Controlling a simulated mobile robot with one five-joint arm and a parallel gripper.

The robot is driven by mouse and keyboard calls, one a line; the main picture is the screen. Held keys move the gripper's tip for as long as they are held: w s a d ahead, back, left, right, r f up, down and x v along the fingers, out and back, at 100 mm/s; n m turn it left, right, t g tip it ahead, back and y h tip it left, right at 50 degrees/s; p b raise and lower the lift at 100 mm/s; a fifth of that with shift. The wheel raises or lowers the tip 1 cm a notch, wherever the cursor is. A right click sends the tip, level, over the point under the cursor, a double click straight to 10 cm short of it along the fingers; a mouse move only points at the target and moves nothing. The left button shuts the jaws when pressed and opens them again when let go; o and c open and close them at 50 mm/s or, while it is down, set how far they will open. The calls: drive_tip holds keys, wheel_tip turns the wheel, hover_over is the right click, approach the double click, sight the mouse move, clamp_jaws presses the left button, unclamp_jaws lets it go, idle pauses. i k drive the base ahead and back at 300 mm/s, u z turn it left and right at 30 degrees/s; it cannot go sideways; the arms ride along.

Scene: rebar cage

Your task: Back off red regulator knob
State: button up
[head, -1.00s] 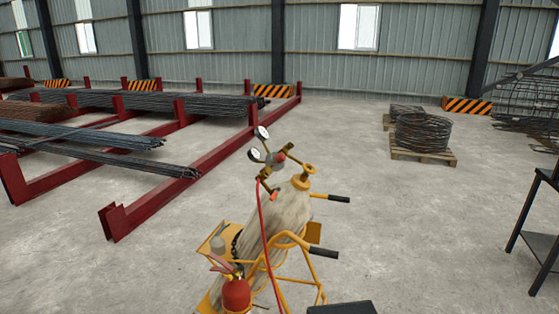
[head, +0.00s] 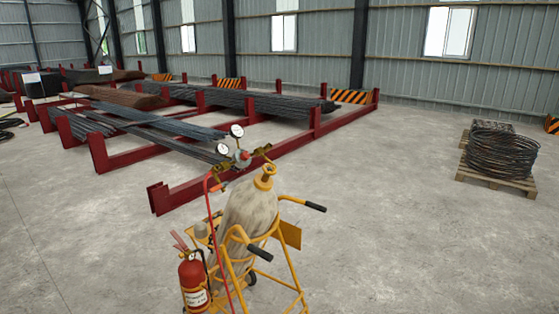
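A pressure regulator (head: 240,157) with two round white gauges (head: 237,131) sits at the top of a pale gas cylinder (head: 247,212). A small red spot on the regulator body looks like the red knob (head: 245,155); it is too small to tell how far it is turned. A red hose (head: 207,200) hangs from the regulator. The cylinder leans in a yellow hand cart (head: 287,236) with two black-gripped handles. My gripper is not in view.
A red fire extinguisher (head: 194,282) is at the cart's left side. Red racks (head: 225,178) with rebar stand behind it. A wire coil (head: 500,152) lies on a pallet (head: 496,180) at right. Concrete floor (head: 400,240) is clear to the right of the cart.

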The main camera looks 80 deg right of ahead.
sight(245, 156)
drive_tip(key=u, duration=0.05)
drive_tip(key=k, duration=0.65)
drive_tip(key=z, duration=0.85)
drive_tip(key=i, duration=0.95)
drive_tip(key=u, duration=0.05)
